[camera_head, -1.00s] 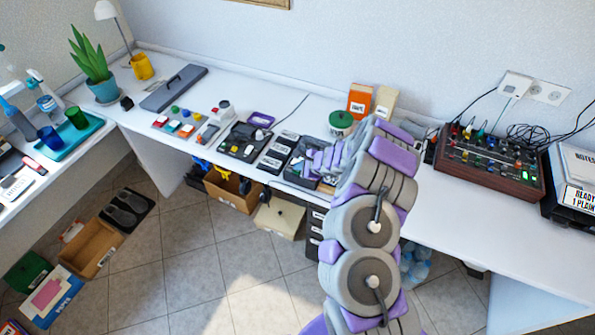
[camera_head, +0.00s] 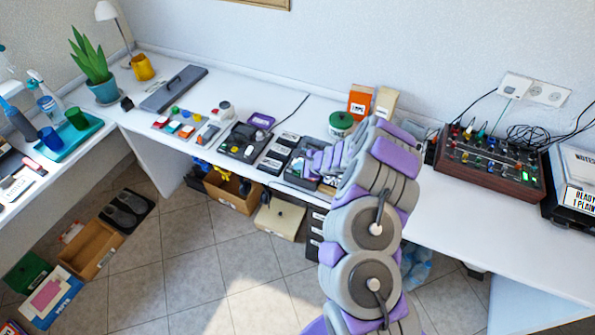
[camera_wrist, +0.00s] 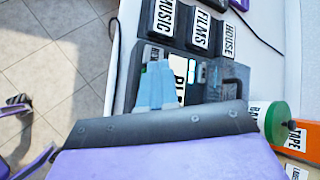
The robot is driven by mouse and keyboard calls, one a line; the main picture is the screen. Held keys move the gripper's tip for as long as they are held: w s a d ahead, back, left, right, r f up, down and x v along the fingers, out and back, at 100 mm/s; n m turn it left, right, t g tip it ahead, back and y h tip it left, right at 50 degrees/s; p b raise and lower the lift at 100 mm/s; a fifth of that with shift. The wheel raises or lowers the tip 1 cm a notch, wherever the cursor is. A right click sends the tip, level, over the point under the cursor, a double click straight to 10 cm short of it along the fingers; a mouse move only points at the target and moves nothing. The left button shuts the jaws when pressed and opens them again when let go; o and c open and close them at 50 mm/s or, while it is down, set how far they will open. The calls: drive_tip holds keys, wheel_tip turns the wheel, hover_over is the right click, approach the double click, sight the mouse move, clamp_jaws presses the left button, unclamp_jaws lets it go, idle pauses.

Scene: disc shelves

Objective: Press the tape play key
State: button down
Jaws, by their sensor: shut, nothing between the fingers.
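The dark tape player (camera_head: 296,173) sits near the front edge of the desk, partly hidden by my arm in the head view. It also shows in the wrist view (camera_wrist: 228,74), with small labelled keys. A white label (camera_wrist: 181,78), seemingly beginning "PL", lies right beside my fingers and is partly covered by them. My gripper (camera_wrist: 154,68) has light-blue fingers together, empty, over the player's key area. I cannot tell whether the tips touch a key. In the head view the fingertips are not clear.
Dark boxes labelled MUSIC (camera_wrist: 167,17), FILMS (camera_wrist: 203,28) and HOUSE (camera_wrist: 230,40) stand beside the player. A green-lidded tin (camera_head: 341,123) and an orange box (camera_head: 360,101) are behind it. A mixer (camera_head: 488,160) stands to the right. Bare desk lies in front of the mixer.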

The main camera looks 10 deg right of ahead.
sight(299, 173)
drive_tip(key=shift+r, duration=0.35)
drive_tip(key=shift+r, duration=0.1)
drive_tip(key=shift+r+p, duration=1.5)
drive_tip(key=shift+r, duration=0.9)
